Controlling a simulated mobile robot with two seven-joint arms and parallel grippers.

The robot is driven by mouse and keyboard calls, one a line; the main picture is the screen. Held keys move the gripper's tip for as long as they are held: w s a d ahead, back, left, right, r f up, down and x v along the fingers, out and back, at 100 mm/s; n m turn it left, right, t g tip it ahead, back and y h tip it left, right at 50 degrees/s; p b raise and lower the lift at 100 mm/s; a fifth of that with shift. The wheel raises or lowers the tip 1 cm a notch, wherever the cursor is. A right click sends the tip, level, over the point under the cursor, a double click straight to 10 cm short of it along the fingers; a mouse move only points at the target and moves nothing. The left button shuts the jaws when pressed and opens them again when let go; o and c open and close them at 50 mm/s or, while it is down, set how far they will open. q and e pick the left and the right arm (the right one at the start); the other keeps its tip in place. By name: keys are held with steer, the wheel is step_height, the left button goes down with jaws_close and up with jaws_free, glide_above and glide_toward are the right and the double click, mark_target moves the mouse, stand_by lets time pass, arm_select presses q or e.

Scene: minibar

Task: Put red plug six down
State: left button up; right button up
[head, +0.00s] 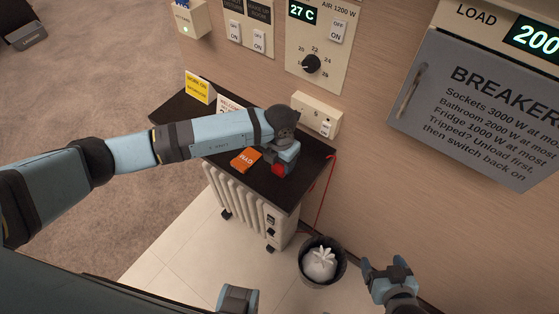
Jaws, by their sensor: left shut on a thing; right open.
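The red plug (278,170) is at the jaws of my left gripper (281,161), which is shut on it just above or at the dark shelf top (300,186). I cannot tell whether the plug touches the shelf. A red cord (325,190) hangs over the shelf's right edge toward the floor. The socket box marked 6 (309,115) is on the wall behind the gripper, and the plug is apart from it. My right gripper (389,277) is open and empty at the lower right, away from the shelf.
An orange packet (245,160) lies left of the plug. A yellow card (199,86) and a white welcome card (228,104) stand at the back left. A white heater (242,203) is under the shelf. A bin (308,274) stands right of it. A breaker panel (478,105) is on the wall.

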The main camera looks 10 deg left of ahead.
arm_select(q)
steer(key=shift+f, duration=0.65)
steer(key=shift+f, duration=0.15)
steer(key=o, duration=1)
steer(key=shift+c, duration=0.2)
